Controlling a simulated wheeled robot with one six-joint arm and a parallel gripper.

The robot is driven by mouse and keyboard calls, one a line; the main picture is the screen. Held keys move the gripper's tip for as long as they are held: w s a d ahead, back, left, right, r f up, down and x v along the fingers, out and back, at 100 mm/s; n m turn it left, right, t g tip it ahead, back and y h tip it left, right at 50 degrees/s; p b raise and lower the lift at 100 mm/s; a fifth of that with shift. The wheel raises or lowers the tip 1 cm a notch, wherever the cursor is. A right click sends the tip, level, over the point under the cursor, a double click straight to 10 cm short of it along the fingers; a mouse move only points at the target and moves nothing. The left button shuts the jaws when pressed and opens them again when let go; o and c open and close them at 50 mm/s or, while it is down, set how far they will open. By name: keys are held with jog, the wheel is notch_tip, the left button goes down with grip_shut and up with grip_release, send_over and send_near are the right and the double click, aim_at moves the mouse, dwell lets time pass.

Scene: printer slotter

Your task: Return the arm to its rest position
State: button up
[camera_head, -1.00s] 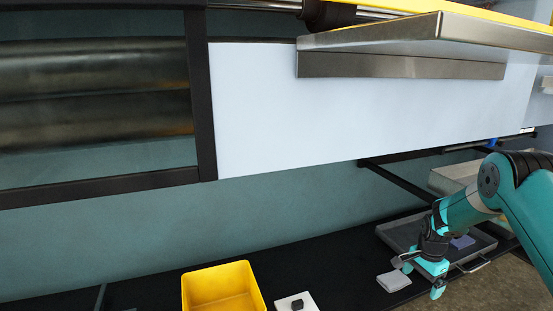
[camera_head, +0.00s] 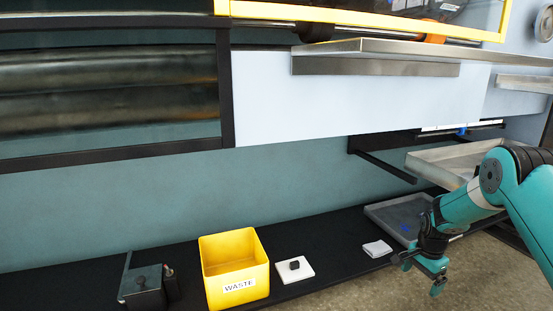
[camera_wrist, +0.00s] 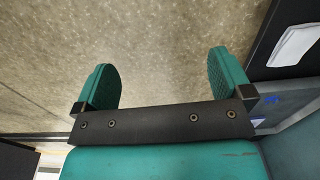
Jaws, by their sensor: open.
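My arm reaches in from the right edge of the head view. My gripper (camera_head: 422,274) hangs in front of the black shelf's front edge, at the lower right. In the wrist view its two teal fingers (camera_wrist: 165,82) stand wide apart. Nothing is between them except the speckled floor behind.
A black shelf (camera_head: 333,257) carries a yellow bin labelled WASTE (camera_head: 233,268), a white pad with a black knob (camera_head: 295,269), a small white stack (camera_head: 377,248) and a grey tray (camera_head: 395,212). A metal tray (camera_head: 440,163) sits above. A steel ledge (camera_head: 375,66) juts out higher up.

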jog(key=s+a+r+n+y+p, duration=0.1)
jog(key=s+a+r+n+p, duration=0.15)
jog(key=a+r, duration=0.55)
jog(key=s+a+r+n+p, duration=0.2)
jog(key=s+a+r+n, duration=0.15)
jog(key=r, duration=0.75)
jog(key=s+a+r+n+y+p, duration=0.15)
jog(key=s+a+r+n, duration=0.35)
jog(key=r, duration=0.5)
jog(key=s+a+r+n+y+p, duration=0.1)
jog(key=s+a+r+n+p, duration=0.2)
jog(key=s+r, duration=0.45)
jog(key=s+a+r+n+p, duration=0.2)
jog(key=s+a+r+n, duration=0.15)
jog(key=s, duration=0.65)
jog(key=s+a+r+n+y+p, duration=0.1)
jog(key=s+a+r+n+p, duration=0.2)
jog(key=s+r, duration=0.4)
notch_tip(320, 180, up, 35)
jog(key=p, duration=3.6)
jog(key=shift+s+f, duration=0.15)
jog(key=shift+s, duration=0.25)
jog(key=shift+o, duration=0.3)
jog(key=shift+f, duration=0.1)
